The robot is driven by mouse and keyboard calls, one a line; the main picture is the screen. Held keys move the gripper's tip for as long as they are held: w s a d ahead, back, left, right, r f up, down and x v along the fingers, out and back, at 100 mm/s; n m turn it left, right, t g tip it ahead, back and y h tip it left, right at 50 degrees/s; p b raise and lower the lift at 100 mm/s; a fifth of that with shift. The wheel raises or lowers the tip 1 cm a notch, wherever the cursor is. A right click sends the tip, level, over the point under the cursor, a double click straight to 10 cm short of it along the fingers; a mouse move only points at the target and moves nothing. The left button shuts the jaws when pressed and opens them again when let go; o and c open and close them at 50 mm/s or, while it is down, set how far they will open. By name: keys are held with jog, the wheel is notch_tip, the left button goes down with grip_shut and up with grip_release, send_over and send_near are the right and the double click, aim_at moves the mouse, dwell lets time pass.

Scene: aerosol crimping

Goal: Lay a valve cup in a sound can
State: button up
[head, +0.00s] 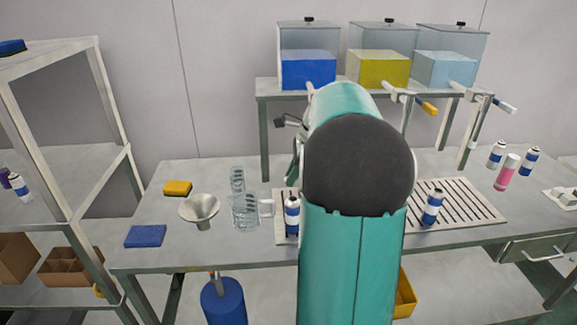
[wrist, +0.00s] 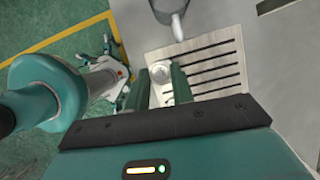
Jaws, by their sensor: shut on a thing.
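My gripper (wrist: 164,82) points down over the left part of the slotted tray in the wrist view. Its fingers are shut on a small pale round piece (wrist: 160,72), which looks like the valve cup. My arm hides the gripper in the head view. A blue-and-white can (head: 292,216) stands upright at the left end of the slotted tray (head: 468,203). Another similar can (head: 432,206) stands on the tray right of my arm. I cannot tell whether either can is sound.
Several cans and a pink can (head: 507,172) stand at right. Tanks with taps stand behind.

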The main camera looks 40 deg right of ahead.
aim_at(290, 200)
jog(key=shift+s+d+r+m, duration=0.25)
jog(key=shift+s+d+m, duration=0.15)
jog(key=shift+m, duration=0.1)
jog(key=shift+w+f, duration=0.1)
jog(key=shift+f, duration=0.2)
jog(key=shift+s+f, duration=0.2)
jog(key=shift+f, duration=0.5)
jog(key=shift+w+f, duration=0.15)
jog(key=shift+f, duration=1.6)
jog(key=o, duration=1)
